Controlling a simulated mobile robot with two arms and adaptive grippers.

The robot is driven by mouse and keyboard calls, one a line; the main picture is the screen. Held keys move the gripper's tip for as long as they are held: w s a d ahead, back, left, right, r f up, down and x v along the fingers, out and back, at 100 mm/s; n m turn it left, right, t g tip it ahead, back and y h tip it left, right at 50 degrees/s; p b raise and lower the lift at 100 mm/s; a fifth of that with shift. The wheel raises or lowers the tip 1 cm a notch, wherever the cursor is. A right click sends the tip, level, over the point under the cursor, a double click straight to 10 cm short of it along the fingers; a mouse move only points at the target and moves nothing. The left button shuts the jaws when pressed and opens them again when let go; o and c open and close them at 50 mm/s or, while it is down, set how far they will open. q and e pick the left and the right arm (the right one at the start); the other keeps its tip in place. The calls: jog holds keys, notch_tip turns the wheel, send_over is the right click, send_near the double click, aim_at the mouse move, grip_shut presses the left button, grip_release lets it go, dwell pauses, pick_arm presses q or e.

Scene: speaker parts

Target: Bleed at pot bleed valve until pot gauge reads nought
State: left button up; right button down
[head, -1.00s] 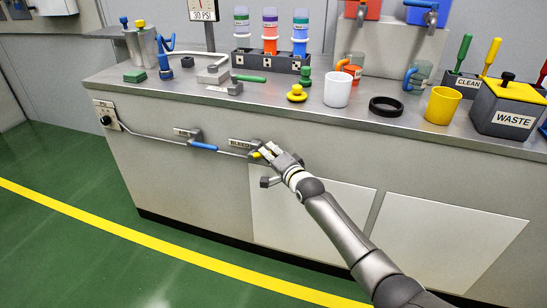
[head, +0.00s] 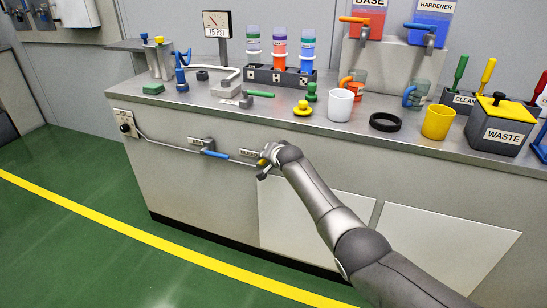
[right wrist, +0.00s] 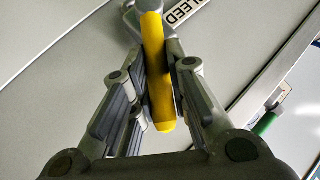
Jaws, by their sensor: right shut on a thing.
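The pot gauge (head: 216,22) stands at the back of the bench, and the label under its dial reads 15 PSI. The bleed valve's yellow handle (right wrist: 157,70) lies between the fingers of my right gripper (right wrist: 150,105) in the right wrist view, and the gripper is shut on it. In the head view my right gripper (head: 267,163) is at the cabinet front and hides most of the valve. The BLEED label (head: 249,153) is just left of it, partly hidden. My left gripper is out of view.
A blue-handled valve (head: 213,154) sits on the same pipe to the left. Above, the bench top holds a white cup (head: 340,105), a black ring (head: 385,122), a yellow cup (head: 438,121) and a waste bin (head: 497,130). The green floor in front is clear.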

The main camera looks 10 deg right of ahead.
jog(key=shift+w+a+r+n+g+h, duration=0.2)
jog(key=shift+a+n+g+h, duration=0.1)
jog(key=shift+n+g+h, duration=0.1)
dwell(0.4)
jog(key=c, duration=1.4)
grip_release()
jog(key=shift+s+r, duration=0.1)
jog(key=shift+v, duration=5.8)
